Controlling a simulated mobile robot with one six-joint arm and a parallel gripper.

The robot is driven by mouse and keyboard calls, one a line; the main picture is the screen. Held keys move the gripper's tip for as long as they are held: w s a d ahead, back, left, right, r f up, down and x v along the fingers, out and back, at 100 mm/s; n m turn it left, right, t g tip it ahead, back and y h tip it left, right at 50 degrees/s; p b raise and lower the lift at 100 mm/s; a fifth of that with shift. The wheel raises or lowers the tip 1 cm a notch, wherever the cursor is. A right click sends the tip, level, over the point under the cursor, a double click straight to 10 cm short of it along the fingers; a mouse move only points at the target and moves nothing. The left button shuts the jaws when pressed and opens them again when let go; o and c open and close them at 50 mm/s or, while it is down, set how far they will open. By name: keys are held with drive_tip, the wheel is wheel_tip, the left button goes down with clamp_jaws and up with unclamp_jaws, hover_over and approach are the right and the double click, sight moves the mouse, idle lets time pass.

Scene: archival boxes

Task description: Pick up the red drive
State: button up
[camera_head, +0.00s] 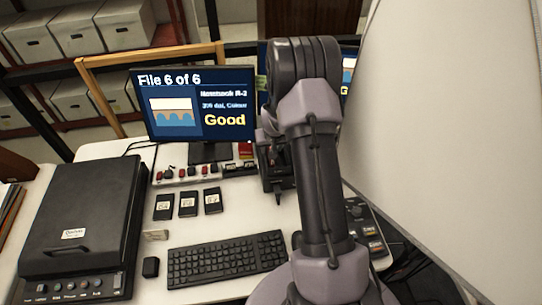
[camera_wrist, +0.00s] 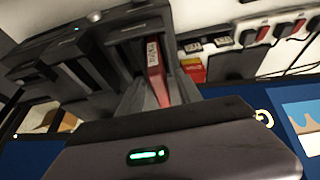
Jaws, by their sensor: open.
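The red drive (camera_wrist: 156,76) shows in the wrist view as a narrow red edge with a pale label, standing among dark slotted housings. My gripper (camera_wrist: 152,92) is open, its dark fingers around or close beside the red drive; I cannot tell whether they touch it. In the head view my gripper (camera_head: 277,188) points down behind my arm, right of the monitor stand. My arm hides the red drive there.
A small red box (camera_wrist: 194,70) stands close by, beside a power strip (camera_head: 187,173) with red switches. Three black drives (camera_head: 188,204) lie on the desk. The monitor (camera_head: 192,105), keyboard (camera_head: 226,259) and black scanner (camera_head: 85,215) surround them. A large pale panel (camera_head: 460,130) stands right.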

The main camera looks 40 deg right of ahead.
drive_tip(key=shift+r, duration=0.1)
clamp_jaws()
drive_tip(key=shift+r, duration=0.1)
